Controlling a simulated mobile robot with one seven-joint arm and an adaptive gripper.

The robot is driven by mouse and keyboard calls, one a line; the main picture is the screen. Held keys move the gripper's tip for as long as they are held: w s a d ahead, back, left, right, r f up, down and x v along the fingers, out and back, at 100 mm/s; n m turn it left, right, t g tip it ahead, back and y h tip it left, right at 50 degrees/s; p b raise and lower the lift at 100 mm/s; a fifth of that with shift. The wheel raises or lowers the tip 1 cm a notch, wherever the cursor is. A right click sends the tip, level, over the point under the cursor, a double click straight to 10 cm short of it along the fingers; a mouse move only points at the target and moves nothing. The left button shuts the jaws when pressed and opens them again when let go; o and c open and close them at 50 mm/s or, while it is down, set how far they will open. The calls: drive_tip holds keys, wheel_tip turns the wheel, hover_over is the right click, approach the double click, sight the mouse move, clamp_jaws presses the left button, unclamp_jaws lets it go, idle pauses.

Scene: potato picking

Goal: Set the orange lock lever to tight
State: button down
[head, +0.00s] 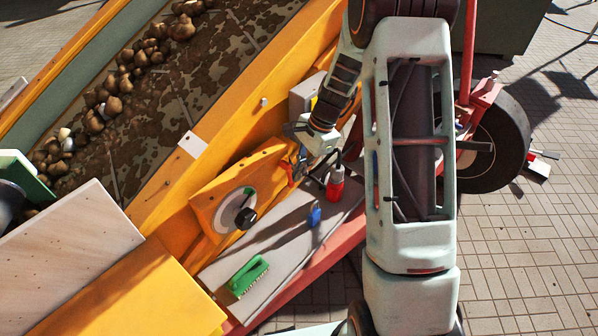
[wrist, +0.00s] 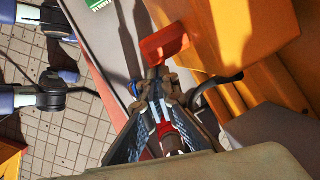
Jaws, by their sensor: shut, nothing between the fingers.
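The orange lock lever (wrist: 165,43) shows in the wrist view as a flat orange-red paddle just beyond my fingertips, beside a yellow housing. In the head view the lever (head: 290,174) is a small orange-red piece at the right end of the yellow dial panel, partly hidden by my gripper. My gripper (wrist: 157,84) is shut and empty, its tips close to the near end of the lever. Whether they touch it I cannot tell. In the head view my gripper (head: 305,165) is low beside the panel. Any tight or loose marking is not readable.
The yellow panel (head: 205,200) carries a dial with a black knob (head: 245,218). A blue padlock (head: 314,216) and a green brush (head: 248,275) lie on the grey shelf (head: 285,238).

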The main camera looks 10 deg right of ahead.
idle(0.3)
drive_tip(key=w+d+r+h+p, duration=0.2)
drive_tip(key=d+r+p, duration=0.2)
drive_tip(key=r+p, duration=0.55)
drive_tip(key=s+a+f, duration=0.2)
drive_tip(key=a+f, duration=0.2)
drive_tip(key=f, duration=0.4)
drive_tip(key=shift+a+f+m+b, duration=0.2)
drive_tip(key=shift+m+b, duration=0.1)
drive_tip(key=shift+b, duration=0.15)
idle(0.4)
